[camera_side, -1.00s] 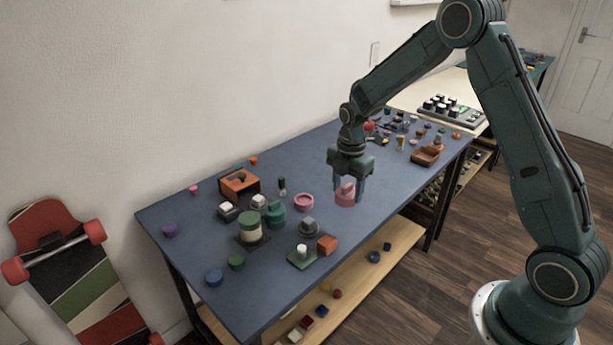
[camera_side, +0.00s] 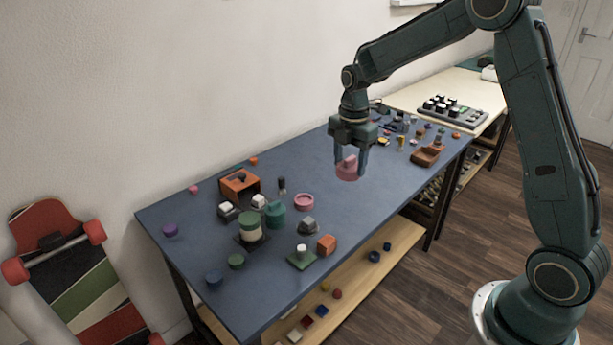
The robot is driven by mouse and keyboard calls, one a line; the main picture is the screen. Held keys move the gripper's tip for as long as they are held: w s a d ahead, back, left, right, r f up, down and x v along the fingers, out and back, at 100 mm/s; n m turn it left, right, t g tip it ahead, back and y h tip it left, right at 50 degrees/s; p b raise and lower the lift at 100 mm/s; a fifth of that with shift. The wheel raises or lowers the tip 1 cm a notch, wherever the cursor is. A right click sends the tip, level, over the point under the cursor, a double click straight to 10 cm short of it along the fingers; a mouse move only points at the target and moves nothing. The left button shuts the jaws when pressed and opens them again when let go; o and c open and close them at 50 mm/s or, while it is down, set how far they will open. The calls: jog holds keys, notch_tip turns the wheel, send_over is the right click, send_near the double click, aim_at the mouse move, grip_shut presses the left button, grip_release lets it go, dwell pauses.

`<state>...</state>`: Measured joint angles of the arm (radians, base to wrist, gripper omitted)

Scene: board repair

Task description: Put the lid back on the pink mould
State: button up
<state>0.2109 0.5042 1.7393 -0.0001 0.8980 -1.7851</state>
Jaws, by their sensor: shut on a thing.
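My gripper (camera_side: 350,165) points down over the middle of the blue-topped table, its two fingers on either side of a pink lid (camera_side: 347,172). It is shut on the lid, which is round with a raised knob. The lid appears to be held above the table, though the exact gap is hard to tell. The pink mould (camera_side: 304,202), a round ring-like cup with an open top, stands on the table to the lower left of the gripper. The lid and the mould are apart.
Left of the mould are a green jar (camera_side: 276,214), a green and cream cylinder (camera_side: 250,228) and an orange box (camera_side: 240,186). In front are a grey block (camera_side: 308,226) and an orange cube (camera_side: 326,244). The table (camera_side: 375,202) is bare around the gripper's front right.

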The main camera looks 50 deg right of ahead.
jog(key=w+f, duration=0.5)
jog(key=w, duration=0.3)
jog(key=w+d+f, duration=0.1)
jog(key=w+f, duration=0.4)
jog(key=w, duration=0.3)
jog(key=shift+w+f, duration=0.2)
jog(key=shift+w, duration=0.2)
jog(key=shift+f, duration=0.2)
jog(key=shift+f, duration=3)
jog(key=shift+d+f, duration=0.1)
jog(key=shift+f, duration=0.05)
dwell(0.5)
